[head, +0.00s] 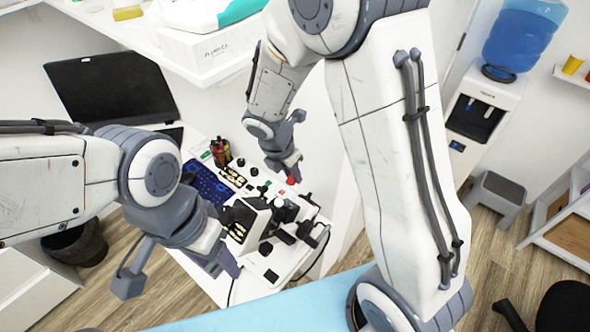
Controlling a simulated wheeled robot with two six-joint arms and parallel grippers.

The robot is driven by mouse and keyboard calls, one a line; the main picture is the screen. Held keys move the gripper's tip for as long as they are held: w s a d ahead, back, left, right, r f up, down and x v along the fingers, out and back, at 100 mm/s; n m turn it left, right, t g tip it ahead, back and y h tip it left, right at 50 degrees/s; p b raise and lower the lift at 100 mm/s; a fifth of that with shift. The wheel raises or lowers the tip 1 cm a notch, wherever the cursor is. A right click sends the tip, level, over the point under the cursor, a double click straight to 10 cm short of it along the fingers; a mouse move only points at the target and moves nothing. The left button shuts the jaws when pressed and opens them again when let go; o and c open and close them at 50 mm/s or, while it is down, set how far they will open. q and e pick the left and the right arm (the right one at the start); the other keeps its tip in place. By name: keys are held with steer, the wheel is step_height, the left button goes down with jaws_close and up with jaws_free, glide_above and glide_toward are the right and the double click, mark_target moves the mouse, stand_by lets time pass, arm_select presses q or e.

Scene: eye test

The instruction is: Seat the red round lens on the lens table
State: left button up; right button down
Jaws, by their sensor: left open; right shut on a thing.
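My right gripper (292,163) reaches down from the top and is shut on a small red thing (292,180), which looks like the red round lens. Its shape is partly hidden by the fingers. It is just above or at the back of a black and white optical instrument (279,213) on the white desk. The lens table seems to be part of this instrument, but I cannot make it out clearly. My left gripper (178,273) is open and empty at the lower left, with its fingers wide apart, left of the instrument and near the desk's front edge.
A light blue padded surface (300,303) is in front. A water cooler (486,108) stands at right.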

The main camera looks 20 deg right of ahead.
mark_target(283, 195)
steer(key=shift+s+a+f+b, duration=0.25)
steer(key=shift+a+f+b, duration=0.25)
steer(key=shift+f+b, duration=0.2)
steer(key=shift+s+a+f+b, duration=0.4)
steer(key=shift+a+f+b, duration=0.2)
steer(key=shift+f, duration=0.2)
steer(key=shift+s+a+f+b, duration=0.4)
steer(key=shift+a+f+b, duration=0.1)
steer(key=shift+f+b, duration=0.25)
steer(key=shift+p, duration=0.3)
steer(key=shift+s+a+f+b, duration=0.2)
steer(key=shift+s+f+b, duration=0.15)
steer(key=shift+f, duration=0.35)
steer(key=c, duration=0.6)
jaws_free()
steer(key=shift+d+r, duration=0.1)
